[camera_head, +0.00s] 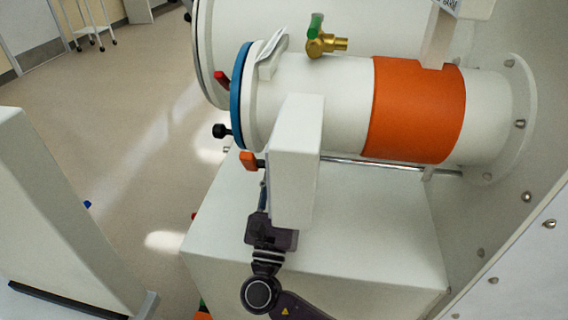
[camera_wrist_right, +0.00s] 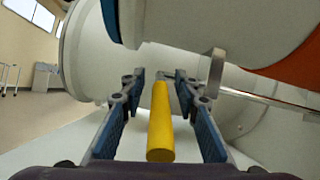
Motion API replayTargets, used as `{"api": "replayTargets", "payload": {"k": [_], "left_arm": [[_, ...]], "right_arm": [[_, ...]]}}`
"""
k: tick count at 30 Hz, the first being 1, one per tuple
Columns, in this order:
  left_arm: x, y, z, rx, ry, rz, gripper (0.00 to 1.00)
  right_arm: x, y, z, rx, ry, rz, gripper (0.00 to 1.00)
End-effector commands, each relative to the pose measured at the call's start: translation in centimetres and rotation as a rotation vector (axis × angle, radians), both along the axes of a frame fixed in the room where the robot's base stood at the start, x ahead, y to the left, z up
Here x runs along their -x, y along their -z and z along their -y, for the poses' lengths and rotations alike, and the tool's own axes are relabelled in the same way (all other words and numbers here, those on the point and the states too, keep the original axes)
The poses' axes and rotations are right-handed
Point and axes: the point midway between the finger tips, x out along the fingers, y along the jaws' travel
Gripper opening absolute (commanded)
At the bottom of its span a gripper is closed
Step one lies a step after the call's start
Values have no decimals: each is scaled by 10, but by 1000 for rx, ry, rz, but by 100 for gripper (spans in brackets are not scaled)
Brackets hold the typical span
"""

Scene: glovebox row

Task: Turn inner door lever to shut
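A yellow bar (camera_wrist_right: 160,122), which looks like the lever's grip, stands out toward my right wrist camera, below a pale round body. My right gripper (camera_wrist_right: 160,76) is open, one finger on each side of the bar, with gaps showing on both sides. In the head view my right gripper (camera_head: 263,195) reaches up from below beside a white box-shaped part (camera_head: 297,160), and its fingers are mostly hidden. The yellow bar does not show there. The white cylindrical chamber (camera_head: 340,100) has an orange band and a blue ring at its left end. My left gripper is not in view.
A brass valve with a green handle (camera_head: 316,27) stands on top of the chamber. A black knob (camera_head: 220,131), a red handle (camera_head: 222,80) and an orange handle (camera_head: 248,160) stick out at its left end. A white block (camera_head: 370,235) lies below. Open floor is at left.

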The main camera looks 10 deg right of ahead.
Motion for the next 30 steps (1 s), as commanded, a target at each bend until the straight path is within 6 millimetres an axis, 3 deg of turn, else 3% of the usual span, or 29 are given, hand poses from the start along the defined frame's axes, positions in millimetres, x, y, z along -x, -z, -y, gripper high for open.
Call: {"api": "replayTargets", "payload": {"k": [5,18,30], "left_arm": [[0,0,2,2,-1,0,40],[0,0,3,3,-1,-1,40],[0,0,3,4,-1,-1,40]], "right_arm": [[18,12,-7,-1,-3,-4,29],[88,51,-30,0,0,-2,29],[99,57,-34,0,-1,0,29]]}}
